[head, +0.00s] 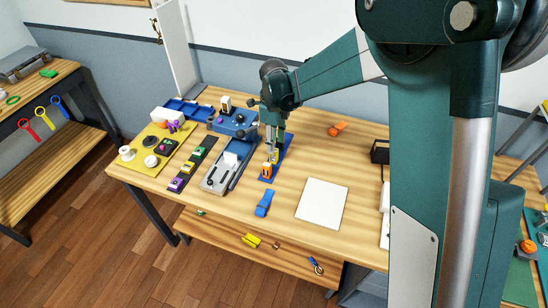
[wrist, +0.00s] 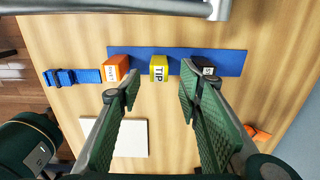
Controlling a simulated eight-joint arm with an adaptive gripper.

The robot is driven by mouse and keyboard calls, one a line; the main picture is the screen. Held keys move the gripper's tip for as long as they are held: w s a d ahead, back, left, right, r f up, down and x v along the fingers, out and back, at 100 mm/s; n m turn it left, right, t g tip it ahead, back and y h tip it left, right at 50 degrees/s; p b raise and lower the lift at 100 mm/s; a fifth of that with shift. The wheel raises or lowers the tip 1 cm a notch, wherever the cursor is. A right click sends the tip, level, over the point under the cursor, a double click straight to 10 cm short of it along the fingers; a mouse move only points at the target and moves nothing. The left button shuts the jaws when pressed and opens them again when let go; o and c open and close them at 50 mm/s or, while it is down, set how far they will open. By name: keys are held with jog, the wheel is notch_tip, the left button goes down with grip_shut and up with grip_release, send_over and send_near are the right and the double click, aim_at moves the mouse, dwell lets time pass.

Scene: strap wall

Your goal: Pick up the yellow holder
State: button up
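The yellow holder (wrist: 158,68), a small block with the letters TIP, stands on a blue strip (wrist: 231,62) in the wrist view. It stands between an orange holder (wrist: 116,68) on the left and a dark holder (wrist: 203,66) on the right. My gripper (wrist: 160,88) is open and empty, with its fingertips apart on either side of the yellow holder's line; I cannot tell its exact height. In the head view my gripper (head: 273,148) points down over the blue strip and partly hides the yellow holder. The orange holder (head: 267,170) stands at the strip's near end.
A blue strap (head: 264,203) lies in front of the strip. A white sheet (head: 322,199) lies to the right on the table. A blue-grey fixture (head: 228,165) stands close on the left. An orange part (head: 338,128) lies behind right. The table around the sheet is clear.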

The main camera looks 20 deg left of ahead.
aim_at(274, 155)
jog(key=shift+f, duration=1.1)
jog(key=shift+s+f, duration=0.1)
jog(key=shift+f, duration=2.5)
jog(key=c, duration=1)
